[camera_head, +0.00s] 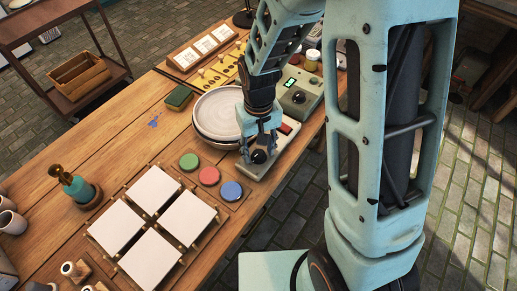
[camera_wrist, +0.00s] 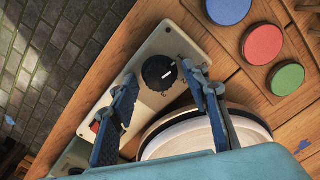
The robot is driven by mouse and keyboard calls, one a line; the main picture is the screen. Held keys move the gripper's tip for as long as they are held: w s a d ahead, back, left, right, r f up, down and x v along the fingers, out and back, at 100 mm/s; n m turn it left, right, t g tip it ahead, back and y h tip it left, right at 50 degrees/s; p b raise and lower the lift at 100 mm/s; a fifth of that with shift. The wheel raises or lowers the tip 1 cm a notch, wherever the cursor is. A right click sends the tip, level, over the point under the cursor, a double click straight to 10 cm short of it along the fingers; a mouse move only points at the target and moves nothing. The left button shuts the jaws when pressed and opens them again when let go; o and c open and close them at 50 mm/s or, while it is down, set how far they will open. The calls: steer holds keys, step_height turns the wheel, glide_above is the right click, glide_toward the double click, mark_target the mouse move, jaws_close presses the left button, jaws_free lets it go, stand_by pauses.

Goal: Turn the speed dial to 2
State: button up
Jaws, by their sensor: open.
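A black round dial (camera_wrist: 157,74) with a white pointer mark sits on a pale control box (camera_wrist: 175,45). In the wrist view the mark points right and slightly up; no scale numbers are readable. The dial (camera_head: 258,157) also shows in the head view, below my gripper (camera_head: 260,138). My gripper (camera_wrist: 163,80) is open, with one finger on either side of the dial in the wrist view. I cannot tell whether the fingers touch it. The box also carries a red switch (camera_wrist: 95,127).
A grey plate (camera_head: 213,108) lies beside the box. Green (camera_head: 189,161), red (camera_head: 208,175) and blue (camera_head: 231,191) discs sit close by in a wooden holder. A second box with a green screen (camera_head: 291,83) and a dial stands behind. White tiles (camera_head: 153,190) lie at the front.

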steer(key=c, duration=1.2)
steer(key=shift+o, duration=0.2)
steer(key=m, duration=0.5)
steer(key=shift+m, duration=0.4)
steer(key=m+p, duration=0.1)
steer(key=m, duration=0.4)
steer(key=shift+r+m, duration=0.1)
steer(key=shift+m, duration=0.3)
steer(key=o, duration=1.2)
steer(key=shift+c, duration=0.2)
